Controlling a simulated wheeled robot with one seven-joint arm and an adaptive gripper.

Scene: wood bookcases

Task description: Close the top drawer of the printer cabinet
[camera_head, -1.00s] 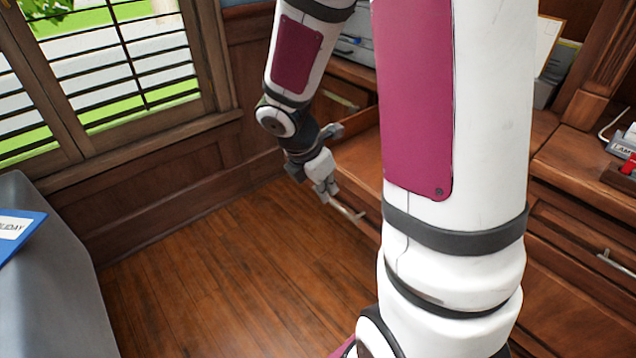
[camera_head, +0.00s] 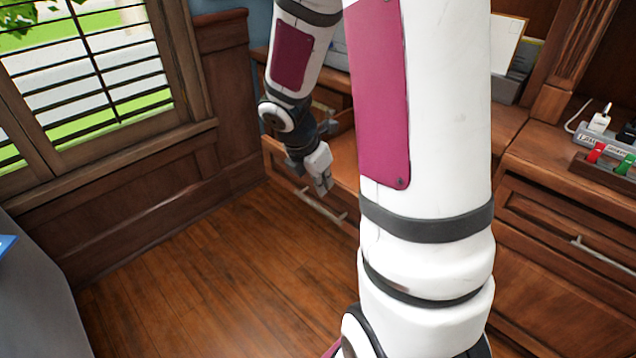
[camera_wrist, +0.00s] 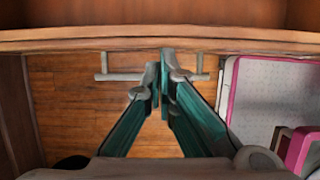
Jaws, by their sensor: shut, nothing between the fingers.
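The top drawer (camera_head: 340,162) of the wooden printer cabinet is pulled out, with its inside partly showing behind my gripper in the head view. Its front edge (camera_wrist: 80,39) runs across the top of the wrist view, with the bar handle (camera_wrist: 118,76) below it. The handle also shows in the head view (camera_head: 332,212). My gripper (camera_wrist: 162,66) is shut and empty, its fingertips pointing at the drawer front near the middle of the handle. I cannot tell whether they touch it. In the head view my gripper (camera_head: 322,186) hides part of the drawer front.
The printer (camera_head: 338,50) is mostly hidden behind my arm. A neighbouring cabinet (camera_head: 555,213) with its own handle stands at the right. A shuttered window (camera_head: 95,70) and panelled wall are at the left. A grey surface (camera_head: 30,300) is at lower left. The wooden floor (camera_head: 210,280) between is clear.

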